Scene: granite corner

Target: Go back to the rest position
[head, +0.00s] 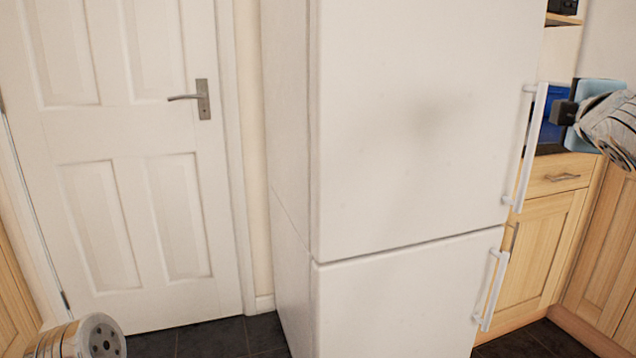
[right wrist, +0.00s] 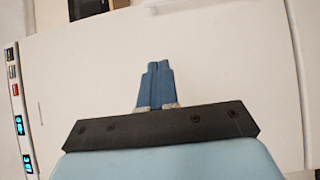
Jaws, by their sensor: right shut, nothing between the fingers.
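My right gripper (head: 562,112) is at the right of the head view, beside the upper handle (head: 525,150) of the white fridge (head: 410,130). In the head view I cannot tell whether it touches the handle. In the right wrist view its blue fingers (right wrist: 156,85) are shut together with nothing between them, in front of a pale surface. Part of my left arm (head: 80,340) shows at the lower left of the head view. Its gripper is not in view.
Both fridge doors look closed; the lower one has its own handle (head: 490,290). A white door (head: 130,140) stands at the left. Wooden cabinets (head: 545,240) are at the right. The right wrist view shows a control panel (right wrist: 18,125) with lit displays. Dark floor (head: 215,337) is visible.

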